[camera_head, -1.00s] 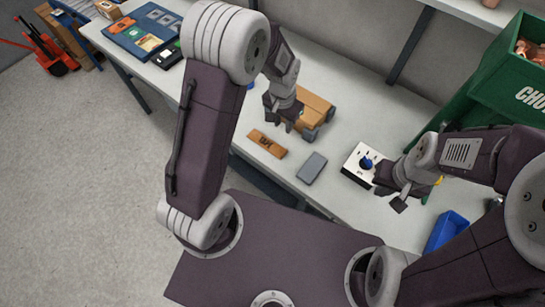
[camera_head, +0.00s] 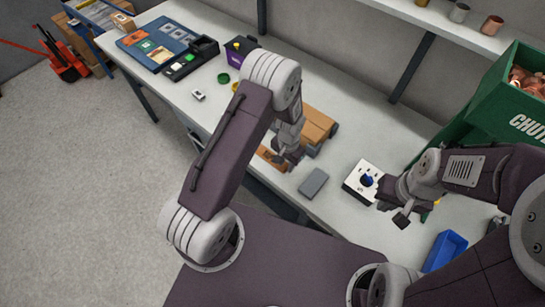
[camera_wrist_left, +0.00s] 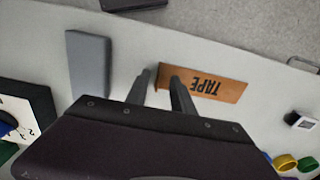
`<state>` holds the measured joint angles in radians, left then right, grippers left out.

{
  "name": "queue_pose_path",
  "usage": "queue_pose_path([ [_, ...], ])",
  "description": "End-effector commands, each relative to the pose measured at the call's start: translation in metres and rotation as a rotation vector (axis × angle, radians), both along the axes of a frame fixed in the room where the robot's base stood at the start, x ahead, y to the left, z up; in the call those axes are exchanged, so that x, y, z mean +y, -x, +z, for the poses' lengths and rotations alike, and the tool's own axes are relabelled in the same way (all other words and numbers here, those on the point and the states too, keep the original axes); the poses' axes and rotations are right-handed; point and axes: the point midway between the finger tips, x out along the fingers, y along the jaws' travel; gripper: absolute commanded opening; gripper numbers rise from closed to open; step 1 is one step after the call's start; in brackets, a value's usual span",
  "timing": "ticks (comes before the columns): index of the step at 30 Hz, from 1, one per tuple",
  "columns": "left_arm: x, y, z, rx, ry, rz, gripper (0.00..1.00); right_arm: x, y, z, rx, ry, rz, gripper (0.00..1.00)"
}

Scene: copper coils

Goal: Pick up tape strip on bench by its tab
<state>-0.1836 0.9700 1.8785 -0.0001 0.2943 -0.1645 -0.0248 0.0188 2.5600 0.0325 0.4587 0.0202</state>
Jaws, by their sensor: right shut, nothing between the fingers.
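The orange-brown tape strip (camera_head: 270,158) lies flat on the bench, partly hidden behind my left arm. The left wrist view shows it (camera_wrist_left: 220,86) with "TAPE" upside down. My left gripper (camera_head: 287,165) is low over the bench at the strip's right end. One finger overlaps the strip's near left end and the other is beyond that end. I cannot tell whether they touch it. My right gripper (camera_head: 402,219) is shut and empty beside the white knob box.
A grey block (camera_head: 314,183) lies right of the strip. The white box (camera_head: 362,180) with a blue knob is further right. A blue bin (camera_head: 446,250) and green chute (camera_head: 505,95) are at the right.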

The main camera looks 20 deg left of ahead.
Motion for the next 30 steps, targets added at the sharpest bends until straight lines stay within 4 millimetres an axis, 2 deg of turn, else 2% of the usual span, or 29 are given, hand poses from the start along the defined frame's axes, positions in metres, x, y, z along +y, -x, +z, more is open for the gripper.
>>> queue_pose_path([
  [3,0.0,0.0,-0.01,0.0,0.0,0.0,0.29,0.0,0.0,0.002,0.0,0.0,0.0,0.0],
  [9,0.0,0.0,-0.011,-0.001,0.0,0.0,0.29,0.0,0.0,0.001,0.0,0.0,0.0,0.0],
  [12,0.0,0.0,-0.011,-0.001,0.0,0.0,0.01,0.0,0.0,0.001,0.0,0.0,0.0,0.0],
  [13,0.0,0.0,-0.011,-0.001,0.0,0.0,0.0,0.0,0.0,0.001,0.0,0.0,0.0,0.0],
  [24,0.0,-0.001,-0.01,-0.002,0.001,0.0,0.0,0.0,0.0,0.001,0.0,0.0,0.0,0.0],
  [30,0.0,-0.001,0.009,-0.006,0.001,0.0,0.0,0.0,0.0,-0.005,0.0,0.0,0.0,0.0],
])
